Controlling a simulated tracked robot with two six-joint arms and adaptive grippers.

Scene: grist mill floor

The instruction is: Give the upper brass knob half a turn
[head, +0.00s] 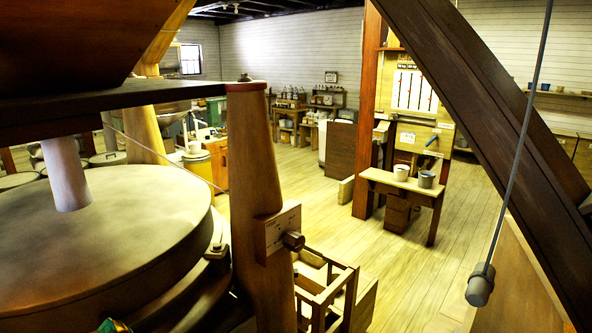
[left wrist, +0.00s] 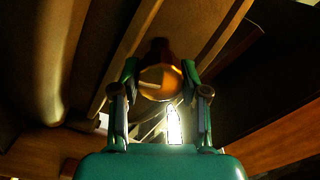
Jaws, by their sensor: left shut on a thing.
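In the left wrist view, a round amber brass knob (left wrist: 162,84) with a pale line on its face sits between the fingers of my left gripper (left wrist: 160,70). The teal fingers stand on both sides of the knob and are shut on it. I see only this one brass knob there, so I cannot tell from the picture whether it is the upper one. In the head view, only a small teal part of mine shows at the bottom edge, and the held knob cannot be made out. My right gripper is in neither view.
In the head view, a large round millstone cover (head: 110,235) fills the left. A wooden post (head: 250,160) bears a plate with a dark knob (head: 293,241). A cord with a grey weight (head: 480,285) hangs at right. Open plank floor (head: 400,270) lies beyond.

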